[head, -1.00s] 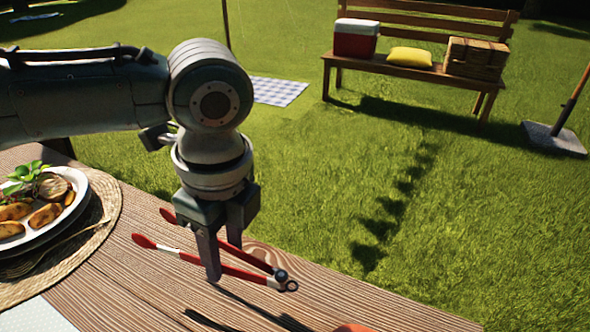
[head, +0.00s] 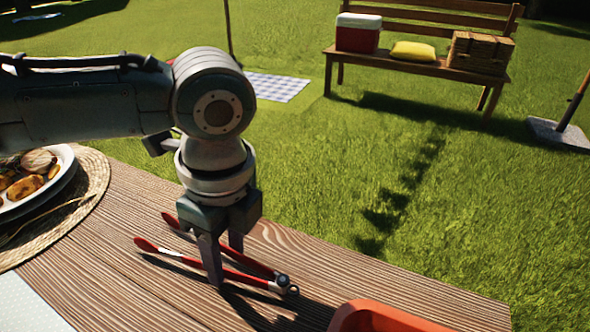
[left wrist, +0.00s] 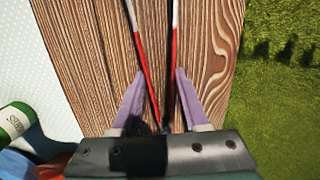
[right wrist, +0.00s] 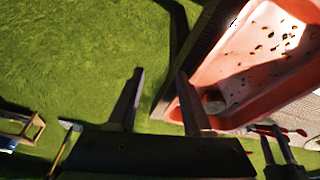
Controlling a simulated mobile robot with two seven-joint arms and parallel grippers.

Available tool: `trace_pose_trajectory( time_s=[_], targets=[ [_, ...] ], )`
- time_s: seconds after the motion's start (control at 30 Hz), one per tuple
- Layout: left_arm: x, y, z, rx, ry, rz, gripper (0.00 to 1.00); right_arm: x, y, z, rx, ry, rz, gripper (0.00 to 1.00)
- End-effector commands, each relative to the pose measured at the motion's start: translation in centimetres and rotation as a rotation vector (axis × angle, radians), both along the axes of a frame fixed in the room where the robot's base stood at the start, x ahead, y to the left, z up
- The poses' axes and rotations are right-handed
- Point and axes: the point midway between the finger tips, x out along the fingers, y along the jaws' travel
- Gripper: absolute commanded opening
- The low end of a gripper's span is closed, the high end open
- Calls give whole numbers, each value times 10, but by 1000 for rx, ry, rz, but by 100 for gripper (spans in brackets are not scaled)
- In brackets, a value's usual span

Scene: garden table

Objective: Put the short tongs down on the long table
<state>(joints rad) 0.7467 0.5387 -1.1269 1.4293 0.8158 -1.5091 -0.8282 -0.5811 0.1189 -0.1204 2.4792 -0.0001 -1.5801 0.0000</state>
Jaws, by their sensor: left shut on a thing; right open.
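The short tongs (head: 247,277) have red arms, pale metal sections and a dark pivot end. In the head view they are level over the long table (head: 120,290), close to its wood, with the shadow near them; I cannot tell whether they touch it. My left gripper (head: 225,264) points down and is shut on the tongs near the pivot end. The left wrist view shows the tongs' arms (left wrist: 174,55) spread between the fingers (left wrist: 152,100). My right gripper (right wrist: 159,78) is open and empty in the right wrist view, with grass behind it.
An orange tray (head: 375,318) is at the table's near right; the right wrist view shows it (right wrist: 240,65) with dark specks inside. A plate of food (head: 62,160) on a woven mat (head: 97,180) is at the left. A green bottle (left wrist: 15,122) lies near the pale dotted cloth (left wrist: 60,95).

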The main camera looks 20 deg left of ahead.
Motion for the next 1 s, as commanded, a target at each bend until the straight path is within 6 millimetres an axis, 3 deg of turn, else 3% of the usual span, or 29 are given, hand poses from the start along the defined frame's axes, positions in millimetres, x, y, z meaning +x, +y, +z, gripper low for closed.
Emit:
trace_pose_trajectory(
  time_s=[0.1,0.13,0.43,0.77,1.0],
  targets=[
    [0,0,0,0,0,0,36,0,-1,1,-2,-1,1,50],
    [0,0,0,0,0,0,46,0,-1,1,-2,-1,1,50],
    [0,0,0,-1,-1,0,79,1,-1,1,-3,-3,2,50],
    [0,-1,8,-2,-2,-1,79,1,-1,4,-3,-3,2,50],
    [1,-6,55,-3,-4,-2,79,1,-1,22,-3,-3,1,50]
  ],
)
